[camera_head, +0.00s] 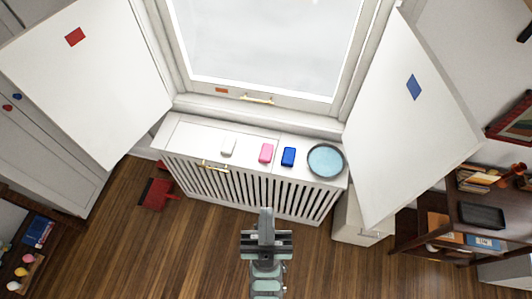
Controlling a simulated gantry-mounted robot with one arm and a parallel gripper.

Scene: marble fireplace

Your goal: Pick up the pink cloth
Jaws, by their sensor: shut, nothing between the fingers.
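The pink cloth (266,153) lies on top of the white slatted radiator cover (190,134) under the window, near its middle. It is a small, roughly rectangular piece. My gripper (266,212) is in front of the cover, below the cloth in the picture and apart from it. The gripper is shut and holds nothing. The cloth is fully in view.
A white block-like item (229,146) lies left of the cloth. A blue item (288,156) lies close to its right, then a round light-blue dish (325,160). White panels stand open on both sides. A red object (155,193) is on the wooden floor.

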